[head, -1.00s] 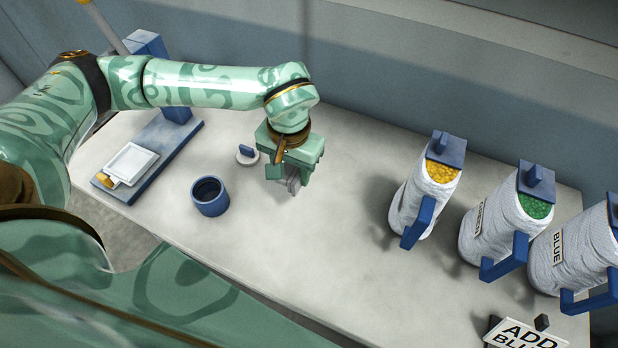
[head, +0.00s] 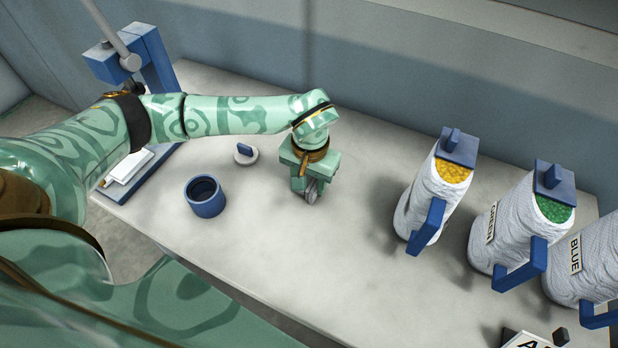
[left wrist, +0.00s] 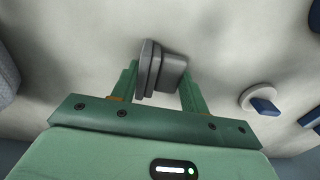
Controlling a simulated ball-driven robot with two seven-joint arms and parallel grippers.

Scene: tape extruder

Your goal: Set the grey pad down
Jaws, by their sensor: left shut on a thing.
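My left gripper (head: 307,186) is over the middle of the pale table, pointing down. In the left wrist view its green fingers (left wrist: 160,85) are shut on the grey pad (left wrist: 170,72), a dark grey block with thinner plates at one side. In the head view the pad (head: 312,192) shows only in part below the jaws. It is at or close to the table top; I cannot tell whether it touches. My right gripper is not in view.
A blue cup (head: 206,198) and a white lid with a blue handle (head: 245,154) stand left of the gripper. White canisters with yellow (head: 428,205) and green (head: 515,235) pellets stand at the right. A blue press frame (head: 158,65) is at the back left. Table between is clear.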

